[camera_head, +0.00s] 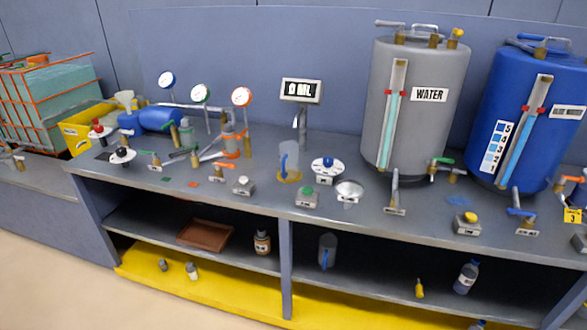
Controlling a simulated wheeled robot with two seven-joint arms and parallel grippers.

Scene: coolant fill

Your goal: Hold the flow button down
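Several small push-button boxes stand on the grey bench. One box has a green button (307,192), one a yellow button (470,217), and one a pale button (243,183). Their labels are too small to read, so I cannot tell which is the flow button. A display reading "0 ML" (301,91) stands on a post with a spout below it. A clear jug with a blue handle (291,166) stands near the spout. Neither of my grippers is in view, and nothing is seen touching any button.
A grey WATER tank (415,118) and a blue tank (518,135) stand at the back right. Gauges, valves and pipes crowd the left of the bench (335,217). A brown tray (205,234) and several bottles are on the shelves below.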

